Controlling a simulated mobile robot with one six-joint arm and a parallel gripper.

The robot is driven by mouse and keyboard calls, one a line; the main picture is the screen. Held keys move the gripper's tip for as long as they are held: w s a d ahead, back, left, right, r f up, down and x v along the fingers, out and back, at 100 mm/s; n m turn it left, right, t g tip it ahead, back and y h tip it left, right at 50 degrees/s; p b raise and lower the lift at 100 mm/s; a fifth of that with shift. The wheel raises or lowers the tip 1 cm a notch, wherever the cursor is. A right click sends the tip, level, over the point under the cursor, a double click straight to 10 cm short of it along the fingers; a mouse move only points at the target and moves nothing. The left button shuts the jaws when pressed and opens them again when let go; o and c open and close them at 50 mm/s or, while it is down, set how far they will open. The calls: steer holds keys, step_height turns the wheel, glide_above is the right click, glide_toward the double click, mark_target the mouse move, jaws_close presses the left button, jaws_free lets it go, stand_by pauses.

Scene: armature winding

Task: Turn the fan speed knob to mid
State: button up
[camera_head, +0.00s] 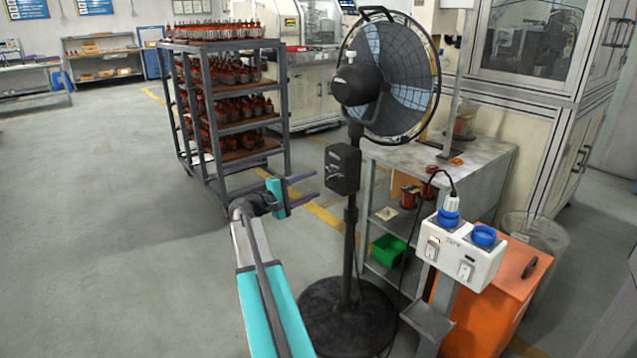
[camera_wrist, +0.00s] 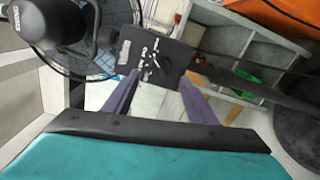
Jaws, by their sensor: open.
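A black pedestal fan (camera_head: 385,75) stands on a round base right of my arm. Its control box (camera_head: 342,168) sits on the pole below the fan head.
A grey shelf cart (camera_head: 285,110) with many armatures stands behind to the left. A workbench (camera_head: 455,160) is behind the pole. A socket box (camera_head: 465,250) on a post and an orange cabinet (camera_head: 515,285) stand at right. The floor at left is clear.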

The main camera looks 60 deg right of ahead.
steer(key=v, duration=0.7)
steer(key=shift+w+a+p, duration=0.2)
steer(key=shift+a+p, duration=0.05)
steer(key=shift+p, duration=0.05)
steer(key=a+f+n+t+y, duration=0.1)
steer(key=a+f+y, duration=0.2)
steer(key=a+f, duration=0.8)
steer(key=s+a+f+n+t+y, duration=0.1)
steer(key=a+f+y, duration=0.2)
steer(key=a+f, duration=0.8)
steer(key=a+f+n+t+y, duration=0.1)
steer(key=a+f+y, duration=0.3)
steer(key=f, duration=1.4)
steer(key=s+a+f+y, duration=0.2)
steer(key=s+a+f, duration=0.4)
steer(key=a, duration=0.4)
steer(key=s+a+f+m+g+y, duration=0.1)
steer(key=s+a+f+y, duration=0.1)
steer(key=s+a+f, duration=0.4)
steer(key=s+a+f+g+y, duration=0.1)
steer(key=s+a+f+y, duration=0.2)
steer(key=s+a+f, duration=0.3)
steer(key=s+a, duration=0.4)
steer(key=a, duration=0.6)
steer(key=shift+f, duration=0.1)
